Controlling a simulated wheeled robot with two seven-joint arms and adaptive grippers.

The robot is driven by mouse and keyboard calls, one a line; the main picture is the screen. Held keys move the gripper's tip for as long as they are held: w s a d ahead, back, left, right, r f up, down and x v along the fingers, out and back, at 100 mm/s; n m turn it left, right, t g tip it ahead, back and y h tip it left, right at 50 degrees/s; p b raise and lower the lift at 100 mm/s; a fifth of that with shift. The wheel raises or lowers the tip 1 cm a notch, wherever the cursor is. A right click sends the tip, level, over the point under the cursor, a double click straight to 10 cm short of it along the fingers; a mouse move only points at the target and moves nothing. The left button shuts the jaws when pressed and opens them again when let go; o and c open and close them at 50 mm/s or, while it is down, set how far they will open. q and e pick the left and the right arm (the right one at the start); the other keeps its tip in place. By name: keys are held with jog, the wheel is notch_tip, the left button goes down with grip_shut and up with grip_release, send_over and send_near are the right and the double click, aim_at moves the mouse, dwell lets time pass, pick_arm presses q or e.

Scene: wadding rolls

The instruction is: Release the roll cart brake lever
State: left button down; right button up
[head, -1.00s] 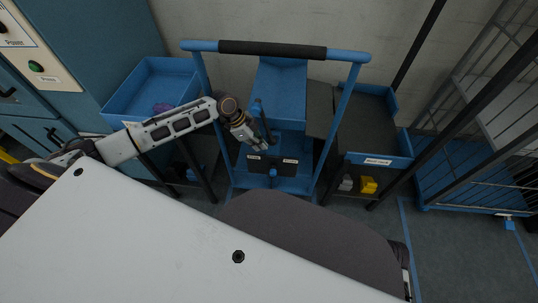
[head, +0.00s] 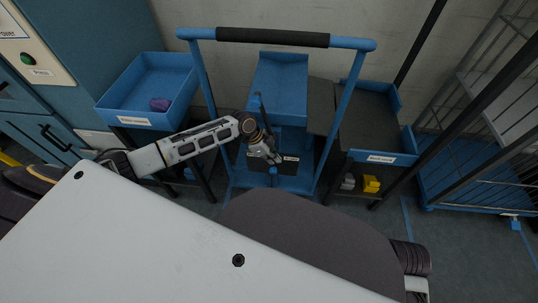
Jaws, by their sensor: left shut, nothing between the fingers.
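The blue roll cart (head: 206,85) stands ahead of me, with a black-gripped push bar (head: 272,37) across its top. A dark upright lever (head: 262,108) with a blue tip shows at the middle of the cart. A dark plate with small white labels (head: 291,159) sits low on the cart. My left gripper (head: 275,160) is shut and empty, in front of this plate and just below the lever. The gripper and wrist hide part of the plate and the lever's lower end. I cannot tell if they touch the lever. My right gripper is not in view.
A blue tray (head: 125,90) with a purple item (head: 160,104) stands at left. Another blue-edged tray (head: 380,158) stands at right, with a yellow item (head: 371,184) below it. A wire cage cart (head: 470,180) is at far right. Open floor (head: 450,250) lies at lower right.

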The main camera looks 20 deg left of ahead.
aim_at(272, 172)
pick_arm(q)
jog(key=shift+b+x, duration=0.3)
jog(key=shift+x, duration=0.85)
jog(key=shift+b+x, duration=0.85)
jog(key=shift+x, duration=1.85)
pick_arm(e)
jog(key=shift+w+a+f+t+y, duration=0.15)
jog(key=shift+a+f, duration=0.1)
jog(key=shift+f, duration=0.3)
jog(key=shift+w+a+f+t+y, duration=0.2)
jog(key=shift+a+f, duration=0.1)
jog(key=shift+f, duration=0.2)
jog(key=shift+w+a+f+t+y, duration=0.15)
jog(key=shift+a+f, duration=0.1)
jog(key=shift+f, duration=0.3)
